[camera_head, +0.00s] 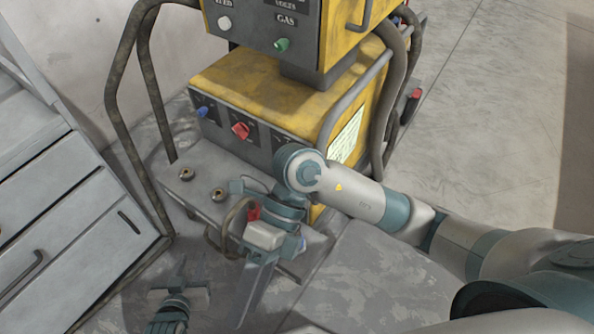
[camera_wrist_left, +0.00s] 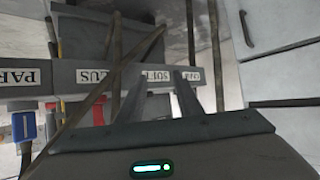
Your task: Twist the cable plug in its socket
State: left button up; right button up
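A red cable plug (camera_head: 254,213) sits at the front of the yellow machine, partly hidden by my right wrist, with a dark cable (camera_head: 229,232) looping below it. I cannot tell how it sits in its socket. My right gripper (camera_head: 242,187) is beside the plug; its fingertips are mostly hidden, so its grip is unclear. My left gripper (camera_head: 180,270) is low at the bottom left, apart from the plug. In the left wrist view its two fingers (camera_wrist_left: 157,95) are spread and empty, before a grey panel (camera_wrist_left: 215,76) with upside-down labels. A red part (camera_wrist_left: 98,112) shows left of them.
The yellow machine (camera_head: 255,85) has a red knob (camera_head: 240,130) and a blue knob (camera_head: 202,111). A grey drawer cabinet (camera_head: 75,215) stands left. A tubular frame (camera_head: 118,105) rises between them.

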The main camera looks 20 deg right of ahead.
pick_arm(q)
jog(key=s+a+f+g+p, duration=0.2)
jog(key=s+f+g, duration=0.1)
jog(key=s, duration=0.3)
jog(key=s+a+f+g+y+p, duration=0.1)
jog(key=s+a+f+g+p, duration=0.1)
jog(key=s+f, duration=0.2)
jog(key=s+a+f+g+y+p, duration=0.1)
jog(key=s+a+f+g+p, duration=0.1)
jog(key=s, duration=0.8)
jog(key=shift+a+f+n+g, duration=0.3)
jog(key=shift+f+g, duration=0.5)
jog(key=shift+f, duration=0.05)
pick_arm(e)
jog(key=w+d+m+t+h, duration=0.5)
jog(key=w+d+t+h, duration=0.2)
jog(key=w+d, duration=0.7)
jog(key=w, duration=0.2)
jog(key=shift+w+r+m, duration=0.15)
jog(key=shift+w+m, duration=0.15)
jog(key=shift+w, duration=0.1)
pick_arm(q)
jog(key=shift+w+r, duration=0.1)
